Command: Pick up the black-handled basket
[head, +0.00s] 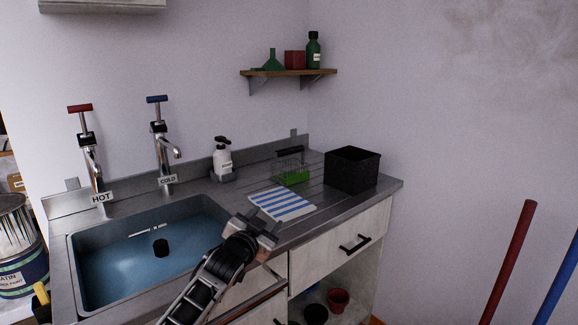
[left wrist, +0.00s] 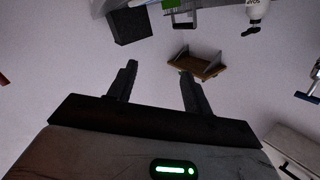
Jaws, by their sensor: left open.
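The black-handled basket (head: 291,172) is a small wire basket with a dark handle bar and something green in its bottom. It stands on the steel drainboard, left of a black box, and shows upside down at the top edge of the left wrist view (left wrist: 183,19). My left gripper (head: 262,226) is open and empty over the front of the counter, nearer than the basket and apart from it. Its two fingers (left wrist: 158,70) show spread in the left wrist view with nothing between them. My right gripper is in neither view.
A black box (head: 352,170) stands close right of the basket. A striped cloth (head: 282,204) lies in front, and a soap bottle (head: 222,158) stands left. The water-filled sink (head: 100,235) has two taps. A wall shelf (head: 288,72) hangs above the basket.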

